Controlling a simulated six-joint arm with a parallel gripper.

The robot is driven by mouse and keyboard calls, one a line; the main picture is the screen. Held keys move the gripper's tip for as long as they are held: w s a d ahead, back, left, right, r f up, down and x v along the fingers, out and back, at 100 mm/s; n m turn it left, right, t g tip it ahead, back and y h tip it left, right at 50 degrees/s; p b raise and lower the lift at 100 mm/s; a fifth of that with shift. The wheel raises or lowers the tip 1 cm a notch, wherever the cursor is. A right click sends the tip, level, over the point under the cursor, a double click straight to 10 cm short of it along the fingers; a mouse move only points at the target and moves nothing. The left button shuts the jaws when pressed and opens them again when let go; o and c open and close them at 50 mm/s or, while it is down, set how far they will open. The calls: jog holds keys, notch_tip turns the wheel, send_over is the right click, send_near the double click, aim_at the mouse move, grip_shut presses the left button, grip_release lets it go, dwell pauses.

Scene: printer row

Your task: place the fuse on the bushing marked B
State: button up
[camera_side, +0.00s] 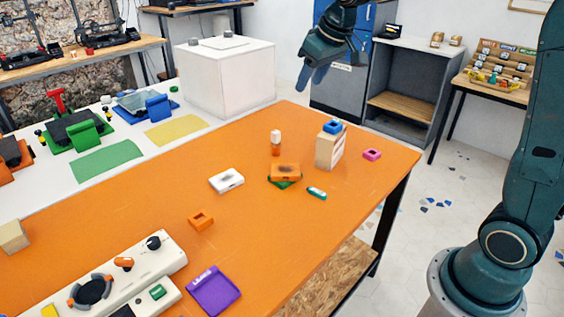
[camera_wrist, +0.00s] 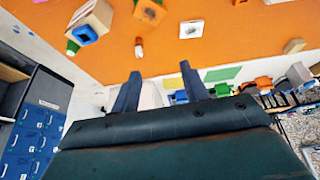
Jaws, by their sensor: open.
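My gripper (camera_side: 311,76) is open and empty, high beyond the table's far edge; its two spread fingers also show in the wrist view (camera_wrist: 160,86). A small green-and-white cylinder (camera_side: 317,193) lies on the orange table, and an orange-and-white one (camera_side: 276,143) stands upright; I cannot tell which is the fuse. Holed blocks that look like bushings are a blue one (camera_side: 333,127) on a pale box, an orange one (camera_side: 285,172) on a green piece, a pink one (camera_side: 372,155), a loose orange one (camera_side: 201,220) and a white one (camera_side: 226,180). No letter B is readable.
The pale box (camera_side: 325,151) stands near the orange table's (camera_side: 250,215) far right corner. A control panel (camera_side: 120,285) and a purple tray (camera_side: 214,292) are at the near left. A large white box (camera_side: 225,75) stands behind. Table surface between the small parts is clear.

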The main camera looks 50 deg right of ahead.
jog(key=s+a+f, duration=0.1)
jog(key=s+a, duration=0.2)
jog(key=s, duration=1.1)
jog(key=s+a+f, duration=0.1)
jog(key=s+a, duration=0.2)
jog(key=s, duration=1.1)
jog(key=shift+t, duration=0.3)
jog(key=shift+a+f, duration=0.1)
